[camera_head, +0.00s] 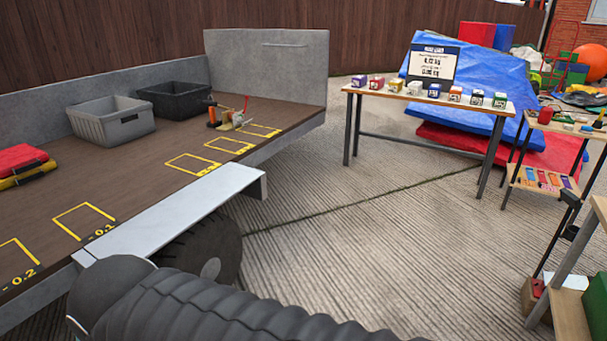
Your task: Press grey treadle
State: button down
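I cannot make out a grey treadle anywhere in this view. My gripper is not in view, so its state and what it may touch are hidden. A dark ribbed shape fills the bottom of the picture from left to centre and hides the ground behind it.
At left is a trailer bed (130,165) with yellow marked boxes, a grey crate (112,122), a black crate (172,100) and a grey mudguard (170,215) over a wheel. A table (400,97) bears several small coloured boxes. Shelves stand at right. Concrete ground (370,255) between is clear.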

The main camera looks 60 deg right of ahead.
aim_at(580, 283)
jog(key=z, duration=3.35)
jog(key=i, duration=3.65)
jog(key=z, duration=3.85)
